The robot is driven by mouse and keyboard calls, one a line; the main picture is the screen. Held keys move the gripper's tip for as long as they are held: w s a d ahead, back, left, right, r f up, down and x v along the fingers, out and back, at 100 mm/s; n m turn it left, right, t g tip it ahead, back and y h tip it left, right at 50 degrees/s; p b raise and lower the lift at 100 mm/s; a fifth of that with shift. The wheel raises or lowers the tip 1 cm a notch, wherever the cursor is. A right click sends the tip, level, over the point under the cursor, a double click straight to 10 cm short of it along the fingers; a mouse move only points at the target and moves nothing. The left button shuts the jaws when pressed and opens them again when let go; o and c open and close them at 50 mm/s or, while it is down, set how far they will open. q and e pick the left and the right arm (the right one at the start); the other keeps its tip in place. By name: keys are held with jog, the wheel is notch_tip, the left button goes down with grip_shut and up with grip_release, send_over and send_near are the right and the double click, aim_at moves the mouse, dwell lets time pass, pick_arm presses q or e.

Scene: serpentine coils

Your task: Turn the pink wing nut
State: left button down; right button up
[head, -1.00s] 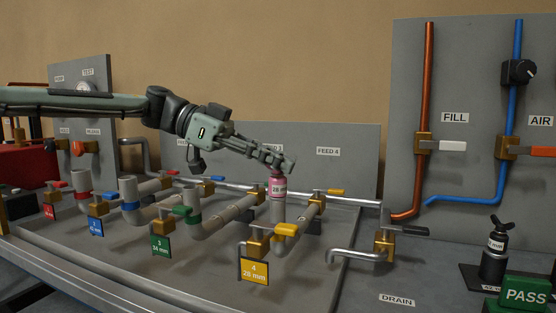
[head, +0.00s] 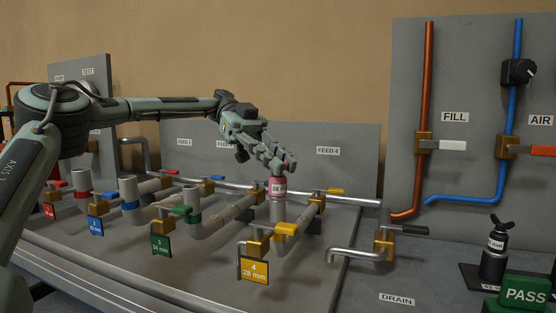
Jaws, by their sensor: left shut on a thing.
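A pink plug (head: 277,186) with a "28 mm" label sits upright at the top of the open grey pipe (head: 277,211) behind the yellow 4 tag. Its wing nut is on top and is hidden by my left gripper's fingers. My left gripper (head: 280,164) reaches in from the upper left, angled down, and is shut on the wing nut right above the pink body. My right gripper is out of view.
Several grey pipes with coloured collars and valve handles fill the tray (head: 190,255) to the left. A black plug with a wing nut (head: 495,251) and a green PASS block (head: 525,293) are at the right.

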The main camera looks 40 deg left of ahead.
pick_arm(q)
jog(key=shift+r+m+g, duration=0.25)
jog(key=shift+m+g, duration=0.25)
jog(key=shift+g, duration=0.1)
jog(key=c, duration=1.7)
grip_release()
jog(key=shift+f, duration=0.15)
jog(key=shift+n+t, duration=0.3)
jog(key=shift+t, duration=0.1)
